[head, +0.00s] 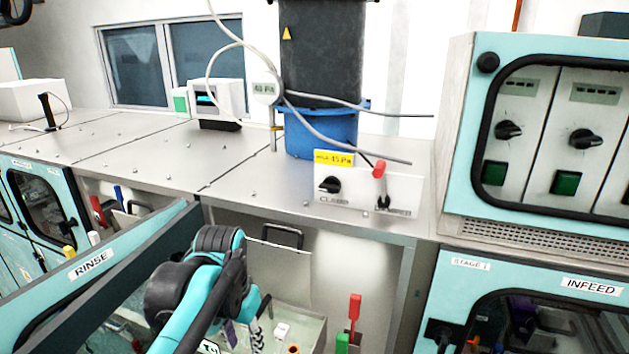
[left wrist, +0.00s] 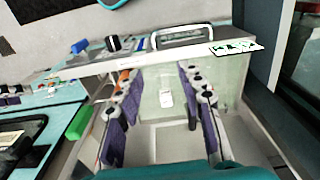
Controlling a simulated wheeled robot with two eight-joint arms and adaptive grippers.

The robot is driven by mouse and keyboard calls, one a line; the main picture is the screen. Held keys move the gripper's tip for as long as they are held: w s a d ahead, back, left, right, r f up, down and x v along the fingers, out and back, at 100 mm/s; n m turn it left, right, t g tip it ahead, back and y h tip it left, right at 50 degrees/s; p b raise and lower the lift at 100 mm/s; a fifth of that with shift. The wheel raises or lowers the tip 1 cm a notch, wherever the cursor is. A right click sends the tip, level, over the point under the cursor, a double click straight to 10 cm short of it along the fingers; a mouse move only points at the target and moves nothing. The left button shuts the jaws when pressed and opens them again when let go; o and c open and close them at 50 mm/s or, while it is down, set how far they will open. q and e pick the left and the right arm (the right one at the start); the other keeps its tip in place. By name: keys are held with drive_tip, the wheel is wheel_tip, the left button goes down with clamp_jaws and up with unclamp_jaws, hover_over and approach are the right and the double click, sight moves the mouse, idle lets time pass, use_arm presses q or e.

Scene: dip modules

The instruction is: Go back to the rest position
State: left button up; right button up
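My left arm (head: 205,280) reaches down past the RINSE panel (head: 120,265) into the open bay below the worktop. In the left wrist view my left gripper (left wrist: 162,115) is open, with two rows of purple pads spread wide apart. In the head view the fingers are mostly hidden behind my arm. My right gripper is in neither view.
The bay's handled back panel (head: 285,255) stands close to my arm. A red-handled lever (head: 355,310) rises to the right. A blue-based drum (head: 320,130) and CLAMP control box (head: 365,190) stand on the worktop (head: 150,150). The INFEED cabinet (head: 480,270) borders the right.

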use_arm(q)
drive_tip(key=s+a+f+n+t+b, duration=0.1)
drive_tip(key=s+f+t+b, duration=0.1)
drive_tip(key=f+b, duration=0.5)
drive_tip(key=s+a+f+n+t+b, duration=0.1)
drive_tip(key=s+f+b, duration=0.3)
drive_tip(key=f, duration=0.9)
drive_tip(key=s+a+f+n+t+b, duration=0.1)
drive_tip(key=s+f+t+b, duration=0.2)
drive_tip(key=f+b, duration=0.7)
drive_tip(key=shift+s+a+f+n, duration=0.2)
drive_tip(key=shift+a+f+n, duration=0.1)
drive_tip(key=shift+a+f, duration=0.15)
